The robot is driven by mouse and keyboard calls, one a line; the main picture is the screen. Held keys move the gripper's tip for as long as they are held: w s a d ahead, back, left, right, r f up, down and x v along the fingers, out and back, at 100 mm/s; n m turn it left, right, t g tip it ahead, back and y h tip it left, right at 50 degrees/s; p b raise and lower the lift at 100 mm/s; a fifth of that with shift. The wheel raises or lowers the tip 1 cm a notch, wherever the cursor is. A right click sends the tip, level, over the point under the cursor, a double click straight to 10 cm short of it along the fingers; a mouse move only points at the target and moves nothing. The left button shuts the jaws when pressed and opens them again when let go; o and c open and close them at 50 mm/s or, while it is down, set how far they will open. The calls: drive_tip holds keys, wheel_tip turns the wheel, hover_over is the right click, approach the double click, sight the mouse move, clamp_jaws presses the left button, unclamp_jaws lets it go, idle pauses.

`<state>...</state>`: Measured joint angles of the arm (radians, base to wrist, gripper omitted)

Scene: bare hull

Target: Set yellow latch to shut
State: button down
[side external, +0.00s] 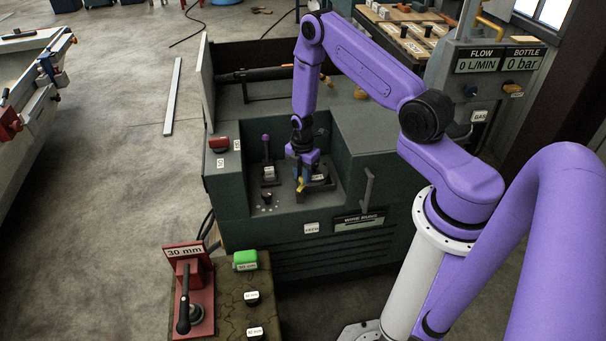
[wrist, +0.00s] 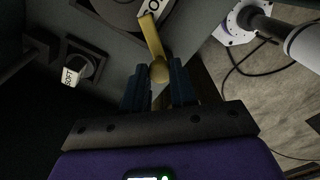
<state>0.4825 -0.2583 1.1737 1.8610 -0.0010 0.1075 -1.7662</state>
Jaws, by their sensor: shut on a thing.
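The yellow latch (side external: 300,185) is in the recessed bay of the dark green machine, at the front of a dark round part. In the wrist view the latch (wrist: 153,38) is a yellow bar with a rounded knob at its near end. My gripper (side external: 301,176) points down into the bay. In the wrist view its dark blue fingers (wrist: 159,82) stand on either side of the knob and are shut on it. The fingers hide part of the latch in the side view.
A lever with a purple knob (side external: 266,141) stands left of my gripper in the bay. A white SOFT label (wrist: 71,76) sits by a dark fitting in the wrist view. The machine's bay walls (side external: 343,165) are close by. A red switch (side external: 219,145) is on the machine's left top.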

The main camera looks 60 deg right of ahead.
idle(0.4)
drive_tip(key=c, duration=0.9)
unclamp_jaws()
drive_tip(key=shift+r, duration=0.15)
wheel_tip(320, 180, up, 17)
drive_tip(key=shift+r, duration=0.1)
drive_tip(key=s+a+r+m, duration=0.1)
drive_tip(key=s+a+r, duration=0.4)
drive_tip(key=a, duration=0.3)
drive_tip(key=s+a+r+m, duration=0.1)
drive_tip(key=s+a+r, duration=0.35)
drive_tip(key=a, duration=0.35)
drive_tip(key=s+a+r+m, duration=0.1)
drive_tip(key=s+r, duration=0.1)
drive_tip(key=s, duration=0.7)
drive_tip(key=s+a+r+m, duration=0.2)
drive_tip(key=s+r, duration=0.1)
drive_tip(key=s, duration=0.6)
drive_tip(key=shift+s+r, duration=0.3)
